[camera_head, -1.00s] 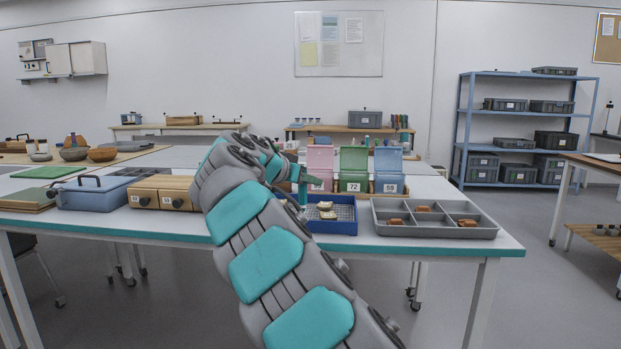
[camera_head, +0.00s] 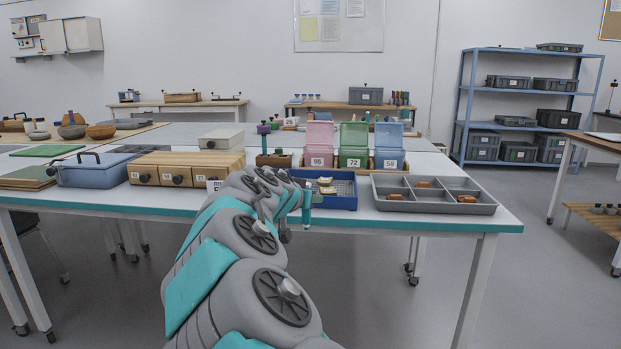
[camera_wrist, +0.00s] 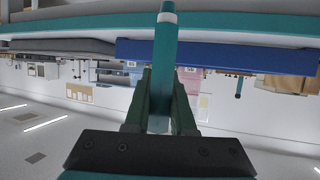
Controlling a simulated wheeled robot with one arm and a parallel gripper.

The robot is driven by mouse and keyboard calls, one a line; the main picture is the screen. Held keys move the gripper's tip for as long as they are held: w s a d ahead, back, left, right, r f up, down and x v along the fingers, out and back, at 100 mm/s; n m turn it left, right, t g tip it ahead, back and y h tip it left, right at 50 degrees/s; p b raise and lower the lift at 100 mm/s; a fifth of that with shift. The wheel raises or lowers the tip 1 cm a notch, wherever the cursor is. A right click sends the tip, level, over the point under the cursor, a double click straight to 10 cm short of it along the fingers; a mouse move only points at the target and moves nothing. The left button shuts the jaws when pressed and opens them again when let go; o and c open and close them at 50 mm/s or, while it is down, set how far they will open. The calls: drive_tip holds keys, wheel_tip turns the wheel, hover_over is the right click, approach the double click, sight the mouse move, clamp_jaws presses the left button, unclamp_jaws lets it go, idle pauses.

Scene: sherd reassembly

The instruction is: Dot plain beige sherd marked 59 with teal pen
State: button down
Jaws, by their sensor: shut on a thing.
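My gripper (camera_head: 303,208) is at the front edge of the table, just in front of the blue tray. It is shut on a teal pen (camera_head: 307,197), which also shows upright between the fingers (camera_wrist: 158,100) in the wrist view (camera_wrist: 165,50). Two pale beige sherds lie in the blue tray (camera_head: 345,201): one at the back (camera_head: 325,181) and one nearer the front (camera_head: 328,190). The pen is apart from both. No number is readable on either sherd, so I cannot tell which is marked 59.
A grey divided tray (camera_head: 435,208) with several brown sherds stands right of the blue tray. Behind are pink, green and blue boxes labelled 95, 72 and 59 (camera_head: 389,161). A pen stand (camera_head: 273,160) and wooden drawers (camera_head: 185,167) are to the left.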

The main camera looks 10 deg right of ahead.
drive_tip(key=s+f+n+t+y, duration=0.1)
drive_tip(key=s+f, duration=0.1)
drive_tip(key=f, duration=0.5)
drive_tip(key=s+f+n+t+y, duration=0.1)
drive_tip(key=s+f+n+y, duration=0.1)
drive_tip(key=f, duration=0.5)
drive_tip(key=shift+s+a+f+n+y, duration=0.2)
drive_tip(key=shift+s+a+n+y, duration=0.1)
